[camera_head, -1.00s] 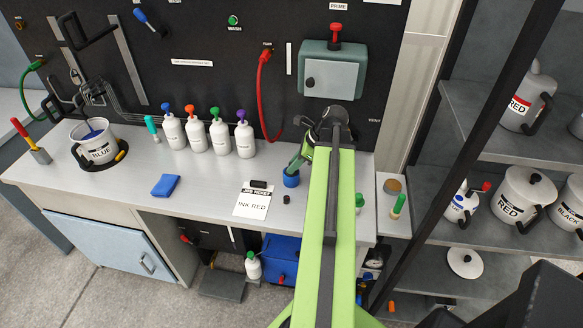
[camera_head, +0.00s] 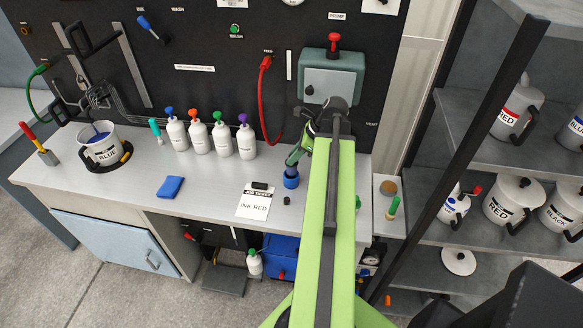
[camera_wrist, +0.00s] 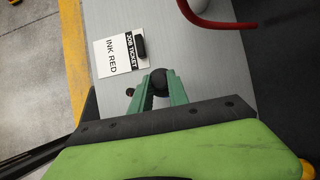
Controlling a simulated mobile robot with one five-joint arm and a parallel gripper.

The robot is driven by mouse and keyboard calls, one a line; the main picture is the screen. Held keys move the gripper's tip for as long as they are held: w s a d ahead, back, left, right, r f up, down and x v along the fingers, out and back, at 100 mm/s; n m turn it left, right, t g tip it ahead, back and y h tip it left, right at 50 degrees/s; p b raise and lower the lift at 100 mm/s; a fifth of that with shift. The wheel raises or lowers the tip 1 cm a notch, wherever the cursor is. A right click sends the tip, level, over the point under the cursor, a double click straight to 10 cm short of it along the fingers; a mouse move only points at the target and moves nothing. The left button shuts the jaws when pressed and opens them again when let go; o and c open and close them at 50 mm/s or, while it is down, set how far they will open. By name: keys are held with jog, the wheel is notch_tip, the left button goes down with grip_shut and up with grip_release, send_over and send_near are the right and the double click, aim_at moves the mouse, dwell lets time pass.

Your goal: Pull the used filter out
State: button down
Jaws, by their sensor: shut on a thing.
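My gripper (camera_head: 300,156) is at the right part of the counter, its green fingers pointing down and to the left. In the wrist view the fingertips (camera_wrist: 160,86) are closed on a dark round knob (camera_wrist: 158,80). In the head view a short blue cylinder (camera_head: 291,179) shows directly under the fingertips. The cylinder may be the used filter, with the knob as its top; I cannot tell how the two join. Whether the cylinder is seated in the counter or lifted is also unclear. The cylinder is not visible in the wrist view.
A job ticket (camera_head: 254,205) reading INK RED lies left of the gripper. A small black knob (camera_head: 286,201) is close by on the counter. A red hose (camera_head: 265,100) hangs behind, left of a green-grey box (camera_head: 333,76). Several white bottles (camera_head: 222,140) stand further left.

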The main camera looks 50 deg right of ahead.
jog(key=shift+r+p, duration=1.15)
jog(key=shift+r, duration=0.25)
jog(key=shift+f, duration=0.1)
jog(key=w+a+f+n+g+h+b, duration=0.1)
jog(key=w+a+f+n+g+h, duration=0.2)
jog(key=w+a, duration=0.65)
jog(key=w+a+f+n+g+h+b, duration=0.15)
jog(key=w+a+n+h, duration=0.3)
jog(key=w+a, duration=0.55)
jog(key=n+h+b, duration=0.5)
jog(key=h+b, duration=0.3)
jog(key=b, duration=0.5)
send_over(165, 188)
jog(key=shift+w+a+f+m, duration=0.1)
jog(key=shift+w+f+m, duration=0.05)
jog(key=shift+f, duration=0.3)
jog(key=shift+w+a+f+m, duration=0.1)
jog(key=shift+f, duration=0.35)
notch_tip(165, 188, down, 2)
jog(key=shift+s+d+f+b, duration=0.1)
jog(key=shift+s+f+b, duration=0.05)
jog(key=shift+b, duration=0.9)
jog(key=shift+f+b, duration=0.45)
jog(key=shift+f, duration=0.05)
jog(key=shift+f, duration=0.15)
jog(key=shift+f+b, duration=0.75)
jog(key=shift+b, duration=0.2)
